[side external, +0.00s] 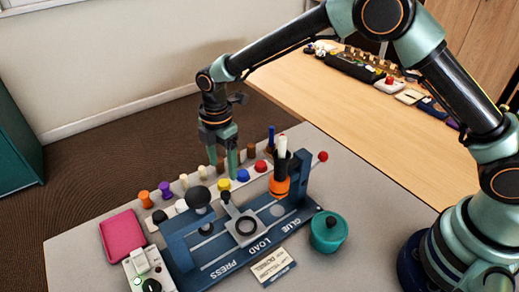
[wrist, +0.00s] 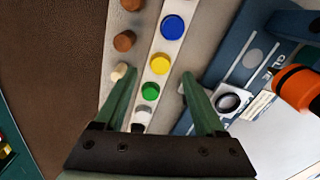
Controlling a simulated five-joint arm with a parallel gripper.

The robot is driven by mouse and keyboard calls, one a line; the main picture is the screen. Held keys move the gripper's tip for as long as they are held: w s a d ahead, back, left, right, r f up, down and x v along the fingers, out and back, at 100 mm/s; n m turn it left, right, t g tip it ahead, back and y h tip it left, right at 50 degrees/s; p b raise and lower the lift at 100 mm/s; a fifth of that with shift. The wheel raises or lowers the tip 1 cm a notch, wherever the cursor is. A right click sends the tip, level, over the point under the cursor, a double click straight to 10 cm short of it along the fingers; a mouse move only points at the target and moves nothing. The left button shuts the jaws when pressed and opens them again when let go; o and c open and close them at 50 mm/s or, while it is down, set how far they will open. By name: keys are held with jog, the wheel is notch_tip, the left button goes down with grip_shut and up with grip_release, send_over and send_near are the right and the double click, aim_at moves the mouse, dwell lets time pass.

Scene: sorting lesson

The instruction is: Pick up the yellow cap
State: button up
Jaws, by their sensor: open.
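The yellow cap (side external: 224,184) lies in a row of coloured caps on a pale strip. In the wrist view the yellow cap (wrist: 160,64) is a round disc near the level of the fingertips, between the lines of the two fingers. My gripper (side external: 226,174) points down above the row, just behind the yellow cap in the side view. In the wrist view my gripper (wrist: 158,76) has its fingers wide apart with nothing held. Its height above the cap is hard to tell.
A blue cap (wrist: 173,27) and a green cap (wrist: 150,91) flank the yellow one. Brown and cream pegs (wrist: 124,41) stand alongside. The blue press fixture (side external: 190,240) with its black knob and an orange-black bottle (side external: 279,184) stand close by. A teal pot (side external: 328,232) is to the right.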

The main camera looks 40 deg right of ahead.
aim_at(224, 182)
jog(key=f, duration=0.5)
jog(key=shift+s+a, duration=0.1)
jog(key=shift+a, duration=0.1)
jog(key=shift+r, duration=0.1)
grip_shut()
